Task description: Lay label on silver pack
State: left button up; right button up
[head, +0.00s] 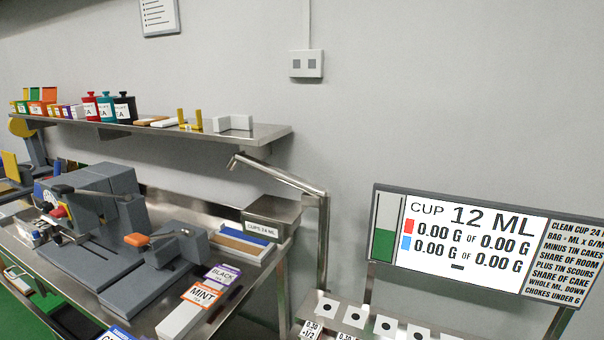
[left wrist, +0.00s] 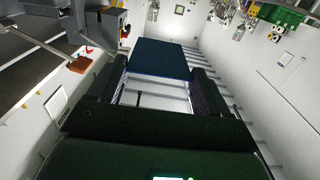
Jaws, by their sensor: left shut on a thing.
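My left gripper (left wrist: 157,70) is shut on a flat dark blue piece (left wrist: 160,55) in the left wrist view. The piece lies between the two dark fingers and sticks out past their tips; I cannot tell if it is the label. No print shows on its visible face. In the head view, printed cards marked MINT (head: 203,294) and BLACK (head: 223,274) lie at the bench front, and a blue-edged card (head: 117,333) is cut off at the bottom edge. I cannot pick out a silver pack for certain. My right gripper is not in view.
A grey press-like machine (head: 95,205) and a lever device with an orange knob (head: 137,240) fill the left of the steel bench. A shelf (head: 255,135) with tins runs above. A screen reading CUP 12 ML (head: 470,240) stands right, behind a rack of white cards (head: 385,326).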

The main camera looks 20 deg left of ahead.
pick_arm(q)
jog(key=w+d+f+m+t+h, duration=0.1)
jog(key=w+d+m+t+h, duration=0.2)
jog(key=d+m+t+h, duration=0.45)
jog(key=w+d+f+m+t+h, duration=0.2)
jog(key=d+m+t+h, duration=0.25)
jog(key=d, duration=0.65)
jog(key=w+d+f+m+t+h, duration=0.1)
jog(key=w+d+m+t+h, duration=0.2)
jog(key=d+m+t+h, duration=0.5)
notch_tip(320, 180, up, 27)
jog(key=s+d+n+g+y+p, duration=0.2)
jog(key=p, duration=3.5)
jog(key=shift+s, duration=0.15)
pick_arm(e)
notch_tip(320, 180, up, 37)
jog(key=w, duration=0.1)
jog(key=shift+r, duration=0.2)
